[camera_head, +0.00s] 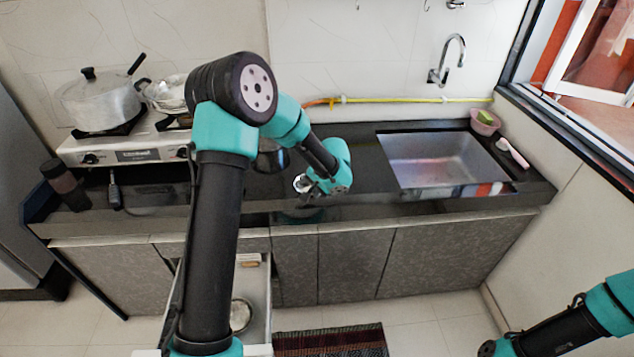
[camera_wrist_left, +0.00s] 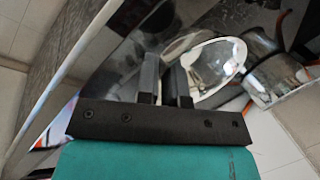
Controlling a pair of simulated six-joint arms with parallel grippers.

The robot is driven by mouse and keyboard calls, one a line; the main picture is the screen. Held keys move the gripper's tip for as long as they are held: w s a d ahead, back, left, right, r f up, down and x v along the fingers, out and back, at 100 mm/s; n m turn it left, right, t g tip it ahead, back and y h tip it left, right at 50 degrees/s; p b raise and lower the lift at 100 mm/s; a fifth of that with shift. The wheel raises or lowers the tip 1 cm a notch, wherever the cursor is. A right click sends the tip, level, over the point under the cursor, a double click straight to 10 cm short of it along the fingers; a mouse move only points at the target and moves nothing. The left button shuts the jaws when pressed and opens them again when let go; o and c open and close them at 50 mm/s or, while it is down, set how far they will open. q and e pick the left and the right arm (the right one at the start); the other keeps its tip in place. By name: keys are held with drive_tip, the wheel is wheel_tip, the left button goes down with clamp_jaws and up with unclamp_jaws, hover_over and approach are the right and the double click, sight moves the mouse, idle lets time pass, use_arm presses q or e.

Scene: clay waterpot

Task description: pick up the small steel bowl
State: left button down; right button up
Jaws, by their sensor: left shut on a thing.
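The small steel bowl (camera_wrist_left: 213,68) shows in the left wrist view as a shiny oval beside my left gripper (camera_wrist_left: 166,66). The two dark fingers are close together, shut on the bowl's near rim. In the head view a small shiny part of the bowl (camera_head: 302,184) shows beside my left wrist, above the dark counter between stove and sink. My left wrist hides the rest of it there. I cannot tell whether its base touches the counter. My right arm shows at the lower right of the head view, with its gripper out of the picture.
A stove (camera_head: 125,150) with a lidded pot (camera_head: 98,104) stands at the left. A dark pan (camera_head: 270,158) is behind my left arm. The sink (camera_head: 440,160) is at the right. An open drawer (camera_head: 257,300) juts out below the counter.

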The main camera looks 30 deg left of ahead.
use_arm(q)
drive_tip(key=shift+s+d, duration=0.3)
drive_tip(key=shift+s, duration=0.2)
idle(0.4)
